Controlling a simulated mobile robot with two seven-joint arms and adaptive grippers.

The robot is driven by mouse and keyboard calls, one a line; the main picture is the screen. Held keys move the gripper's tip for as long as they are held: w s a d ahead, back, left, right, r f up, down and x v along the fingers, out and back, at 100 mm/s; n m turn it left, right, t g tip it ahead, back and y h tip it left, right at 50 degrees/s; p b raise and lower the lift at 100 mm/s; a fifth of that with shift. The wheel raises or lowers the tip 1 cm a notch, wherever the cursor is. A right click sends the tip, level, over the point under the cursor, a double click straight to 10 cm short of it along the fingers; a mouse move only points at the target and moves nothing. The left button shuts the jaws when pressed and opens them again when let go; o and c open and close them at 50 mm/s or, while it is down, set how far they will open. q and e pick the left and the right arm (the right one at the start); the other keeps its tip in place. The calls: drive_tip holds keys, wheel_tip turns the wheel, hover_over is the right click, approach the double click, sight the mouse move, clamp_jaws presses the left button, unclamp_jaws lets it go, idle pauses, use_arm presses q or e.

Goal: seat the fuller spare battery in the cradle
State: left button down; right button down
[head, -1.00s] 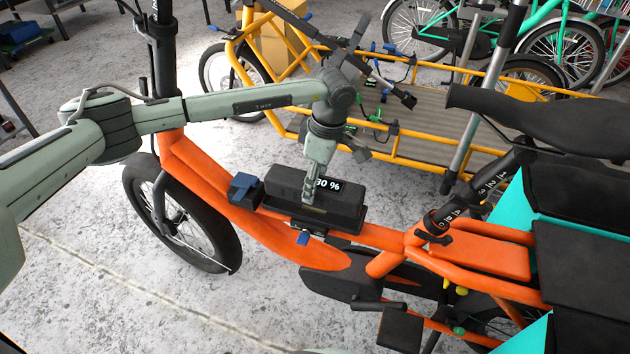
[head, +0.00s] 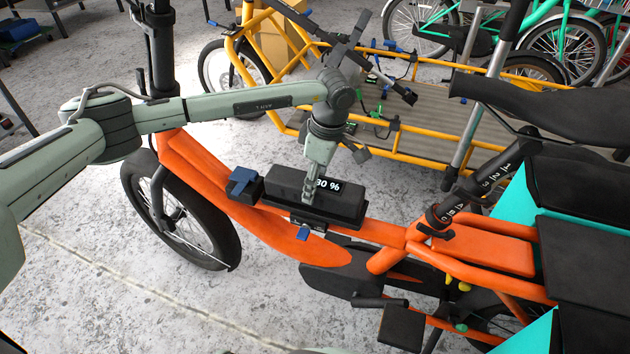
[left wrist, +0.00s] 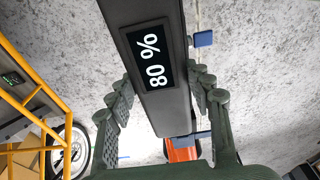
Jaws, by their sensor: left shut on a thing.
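A black battery (head: 345,208) with a lit display reading 80 % is over the orange bike's down tube, lengthwise along it. The battery also shows in the left wrist view (left wrist: 165,105). My left gripper (head: 311,195) is shut on its sides from above. The cradle (head: 306,222) is the black mount on the tube, mostly hidden under the battery. A black block with a blue top (head: 243,181) stands at the battery's left end, and a blue tab (head: 303,233) shows below it. I cannot tell whether the battery rests fully in the cradle. My right gripper is not in view.
The orange bike frame (head: 210,195) runs under my left arm, with its seat (head: 550,112) at the right. A yellow cargo bike (head: 410,155) with a flat grey deck stands behind. Open concrete floor lies in front at the lower left.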

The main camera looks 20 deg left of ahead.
use_arm(q)
drive_tip(key=shift+w+f+b, duration=0.1)
drive_tip(key=shift+f+b, duration=0.5)
drive_tip(key=shift+f, duration=0.1)
drive_tip(key=c, duration=0.7)
unclamp_jaws()
drive_tip(key=shift+r, duration=0.1)
drive_tip(key=shift+o, duration=0.6)
drive_tip(key=shift+f, duration=0.25)
wheel_tip(320, 180, up, 12)
drive_tip(key=d, duration=0.2)
drive_tip(key=shift+a+r, duration=0.1)
